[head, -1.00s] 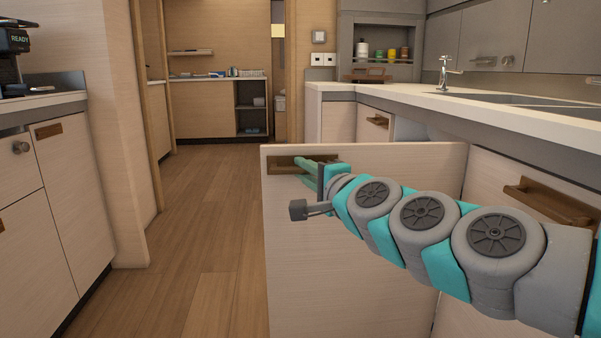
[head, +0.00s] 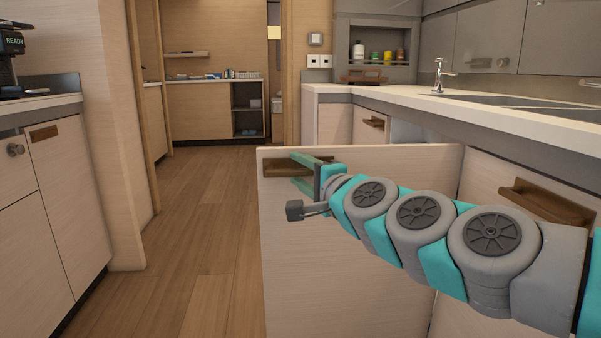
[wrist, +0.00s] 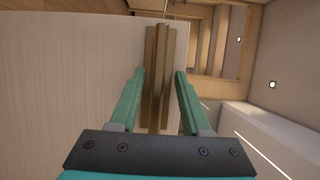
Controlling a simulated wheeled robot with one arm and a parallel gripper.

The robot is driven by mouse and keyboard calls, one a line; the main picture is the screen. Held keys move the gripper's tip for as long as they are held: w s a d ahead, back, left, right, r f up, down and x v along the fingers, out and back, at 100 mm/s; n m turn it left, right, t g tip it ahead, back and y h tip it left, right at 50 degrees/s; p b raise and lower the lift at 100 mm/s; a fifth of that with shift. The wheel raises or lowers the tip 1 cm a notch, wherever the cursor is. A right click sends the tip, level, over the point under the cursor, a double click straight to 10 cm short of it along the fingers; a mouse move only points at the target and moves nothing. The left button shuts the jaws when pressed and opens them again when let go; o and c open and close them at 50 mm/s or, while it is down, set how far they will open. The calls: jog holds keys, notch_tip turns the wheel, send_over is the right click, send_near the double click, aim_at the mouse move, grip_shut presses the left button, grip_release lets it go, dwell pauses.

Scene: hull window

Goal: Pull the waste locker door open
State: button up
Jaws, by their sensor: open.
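A pale wood door (head: 350,240), which I take to be the waste locker door, stands swung out from the right-hand counter front into the aisle. Its brown handle (head: 283,168) is near the door's top left corner. My gripper (head: 300,172) is at this handle with its green fingers spread. In the wrist view the handle (wrist: 157,75) lies between the two open fingers (wrist: 159,78), with a visible gap on either side. The inside of the locker is hidden behind the door and my arm.
Another brown handle (head: 545,202) is on the cabinet front at right. The white counter (head: 400,105) with a faucet (head: 440,76) runs above. Cabinets (head: 70,190) stand at left. The wooden floor (head: 200,240) between is clear.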

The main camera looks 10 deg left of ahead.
aim_at(292, 149)
notch_tip(292, 149, up, 3)
jog(key=shift+r+p, duration=0.2)
jog(key=shift+p, duration=0.4)
jog(key=s+d, duration=0.3)
jog(key=s, duration=0.4)
jog(key=s+d+r+p, duration=0.1)
jog(key=s+d, duration=0.3)
jog(key=s, duration=0.3)
jog(key=shift+s+d+r, duration=0.2)
jog(key=shift+r, duration=0.1)
